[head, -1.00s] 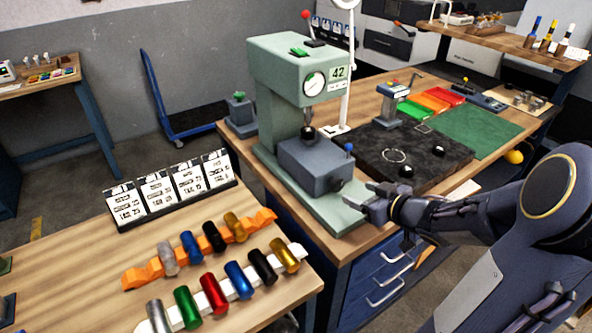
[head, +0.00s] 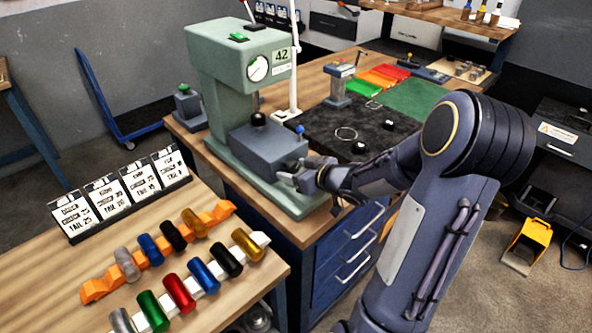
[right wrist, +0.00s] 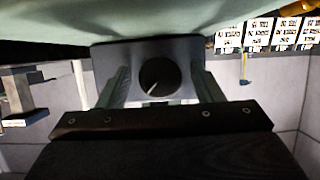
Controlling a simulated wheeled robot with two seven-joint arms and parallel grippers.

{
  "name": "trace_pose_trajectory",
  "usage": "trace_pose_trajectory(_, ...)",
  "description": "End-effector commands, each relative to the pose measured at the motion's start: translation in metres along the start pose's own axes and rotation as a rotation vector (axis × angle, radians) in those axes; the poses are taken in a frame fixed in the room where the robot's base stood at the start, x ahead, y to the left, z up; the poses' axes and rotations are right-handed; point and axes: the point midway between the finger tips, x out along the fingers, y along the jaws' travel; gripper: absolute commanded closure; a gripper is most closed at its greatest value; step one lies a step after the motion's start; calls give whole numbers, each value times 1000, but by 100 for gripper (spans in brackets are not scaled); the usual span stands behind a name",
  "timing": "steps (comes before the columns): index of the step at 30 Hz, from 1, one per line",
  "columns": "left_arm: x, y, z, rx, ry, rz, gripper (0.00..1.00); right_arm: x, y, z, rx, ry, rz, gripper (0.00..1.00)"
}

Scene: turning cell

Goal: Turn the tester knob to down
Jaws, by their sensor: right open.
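The green tester (head: 214,85) stands on the wooden bench, with a dial and a 42 label on its head. A grey block (head: 262,145) sits low on its front. My right gripper (head: 288,172) is at the block's front face, largely hiding the knob there. In the right wrist view, the round black knob (right wrist: 160,77) has a pale pointer line slanting to the lower left. My open right fingers (right wrist: 161,88) stand on either side of the knob, with gaps visible. My left gripper is not in view.
Coloured cylinders lie on orange and white racks (head: 262,238) on the near table, beside the cards (head: 122,190).

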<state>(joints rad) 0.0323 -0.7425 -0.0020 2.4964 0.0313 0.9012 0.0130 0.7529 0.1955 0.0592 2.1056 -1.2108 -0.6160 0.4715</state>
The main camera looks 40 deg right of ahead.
Motion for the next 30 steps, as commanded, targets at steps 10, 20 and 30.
trace_pose_trajectory(10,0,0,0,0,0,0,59,0,0,0,0,0,0,74)
trace_pose_trajectory(20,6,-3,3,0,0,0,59,0,-1,2,-26,2,9,83)
trace_pose_trajectory(30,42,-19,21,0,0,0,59,3,-2,6,-211,5,85,83)
